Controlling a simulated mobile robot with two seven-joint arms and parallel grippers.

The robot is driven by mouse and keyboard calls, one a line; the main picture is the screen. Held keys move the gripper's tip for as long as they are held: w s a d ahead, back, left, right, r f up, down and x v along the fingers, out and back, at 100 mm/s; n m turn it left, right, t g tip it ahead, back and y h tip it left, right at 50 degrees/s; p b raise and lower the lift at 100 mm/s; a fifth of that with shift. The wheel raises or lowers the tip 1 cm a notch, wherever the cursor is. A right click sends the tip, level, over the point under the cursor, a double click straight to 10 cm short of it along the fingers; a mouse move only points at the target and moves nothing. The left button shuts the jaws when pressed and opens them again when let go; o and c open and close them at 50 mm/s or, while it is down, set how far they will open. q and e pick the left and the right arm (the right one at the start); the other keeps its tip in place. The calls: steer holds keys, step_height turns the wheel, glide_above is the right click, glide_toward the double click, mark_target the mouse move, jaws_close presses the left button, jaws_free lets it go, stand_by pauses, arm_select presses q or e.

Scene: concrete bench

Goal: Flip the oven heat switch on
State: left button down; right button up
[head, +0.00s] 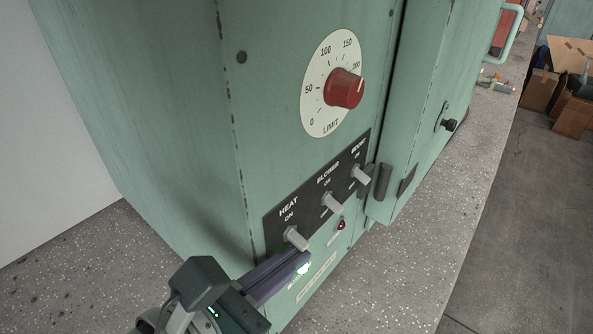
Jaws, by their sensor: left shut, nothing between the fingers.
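The green oven (180,110) stands on the speckled bench. Its dark switch panel (275,234) carries three grey levers, labelled HEAT, BLOWER and BOOST. The HEAT switch (297,239) is the lowest and nearest lever, under its ON mark. My left gripper (300,262) comes in from the lower left, shut and empty. Its purple fingers lie just below the HEAT lever, with the tips close to it; I cannot tell whether they touch. A lit greenish-white lamp (303,269) shows at the fingertips. My right gripper is not in view.
Above the panel is a red knob (344,88) on a white LIMIT dial. The BLOWER (332,203) and BOOST (361,175) levers sit up and right of HEAT. A dark latch (382,182) projects beside them. Bare bench (430,250) lies to the right.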

arm_select(q)
steer(key=shift+d+r+n+g+h+p, duration=0.1)
steer(key=shift+r+n+g+h+p, duration=0.2)
steer(key=shift+n+p, duration=0.25)
steer(key=shift+r+n+g+h+p, duration=0.2)
steer(key=shift+n+h+p, duration=0.1)
steer(key=shift+n, duration=0.35)
steer(key=shift+f, duration=0.1)
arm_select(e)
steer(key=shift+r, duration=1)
